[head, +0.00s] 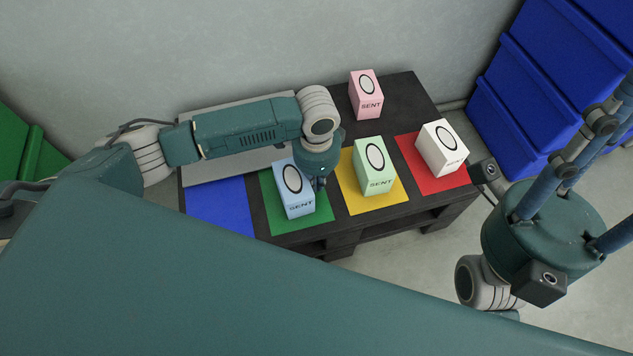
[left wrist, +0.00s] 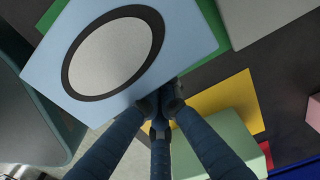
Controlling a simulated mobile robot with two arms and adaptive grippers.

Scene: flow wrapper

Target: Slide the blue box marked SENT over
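The blue box (head: 294,191) marked SENT stands on the green mat (head: 317,217); in the left wrist view its top (left wrist: 120,50) with the dark ring fills the upper left. My left gripper (head: 319,184) points down beside the box's right side. In the left wrist view its fingers (left wrist: 165,105) are drawn together with nothing seen between them, close against the box's edge. Whether they touch it is unclear. My right gripper (head: 600,175) is at the right, away from the boxes, its fingers spread and their tips cut off by the frame.
A green box (head: 373,168) stands on the yellow mat (head: 355,202), a white box (head: 441,149) on the red mat (head: 425,180). A pink box (head: 366,95) stands behind. The blue mat (head: 222,208) is bare. Blue crates (head: 525,95) are stacked at the right.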

